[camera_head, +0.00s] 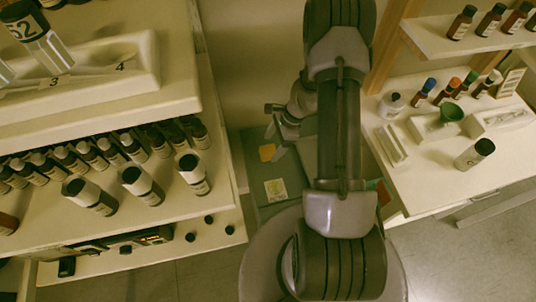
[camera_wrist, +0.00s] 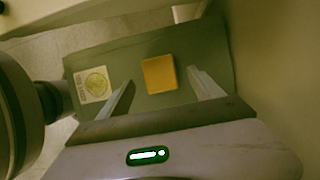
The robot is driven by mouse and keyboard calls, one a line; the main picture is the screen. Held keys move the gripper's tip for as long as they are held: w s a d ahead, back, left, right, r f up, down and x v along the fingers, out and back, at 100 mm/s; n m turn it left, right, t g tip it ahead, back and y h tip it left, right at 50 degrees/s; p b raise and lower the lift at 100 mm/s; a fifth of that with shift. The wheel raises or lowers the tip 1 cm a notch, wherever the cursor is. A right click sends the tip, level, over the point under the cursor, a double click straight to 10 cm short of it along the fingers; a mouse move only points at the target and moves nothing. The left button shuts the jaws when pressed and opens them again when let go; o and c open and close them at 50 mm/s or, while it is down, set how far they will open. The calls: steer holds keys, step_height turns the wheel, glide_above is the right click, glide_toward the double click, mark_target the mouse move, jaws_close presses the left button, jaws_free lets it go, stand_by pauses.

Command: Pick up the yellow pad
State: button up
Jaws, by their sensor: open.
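The yellow pad (camera_wrist: 159,74) is a small square lying flat on a dark green surface (camera_wrist: 130,62) in the wrist view. It also shows in the head view (camera_head: 267,152), small and left of my arm. My gripper (camera_wrist: 160,90) is open, with one finger on each side of the pad in the picture. The fingers hold nothing, and I cannot tell how far above the pad they are. In the head view my gripper (camera_head: 272,120) is partly turned away near the pad.
A pale card with a round print (camera_wrist: 95,84) lies left of the pad on the green surface, also in the head view (camera_head: 276,190). A shelf with rows of bottles (camera_head: 115,150) stands at left. A bench (camera_head: 440,185) with bottles and trays stands at right.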

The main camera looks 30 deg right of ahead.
mark_target(269, 150)
steer(key=b+x, duration=0.1)
steer(key=x, duration=0.2)
steer(key=shift+f, duration=0.1)
steer(key=shift+c, duration=0.2)
steer(key=c, duration=1.5)
steer(key=shift+r+p, duration=0.45)
steer(key=shift+r, duration=0.1)
steer(key=shift+c, duration=0.2)
steer(key=r+p, duration=0.2)
steer(key=r, duration=0.1)
steer(key=shift+s+r, duration=0.1)
steer(key=shift+s, duration=0.1)
steer(key=s, duration=1)
steer(key=s+r, duration=0.1)
steer(key=s, duration=0.4)
steer(key=shift+s+a, duration=0.25)
steer(key=shift+s, duration=0.05)
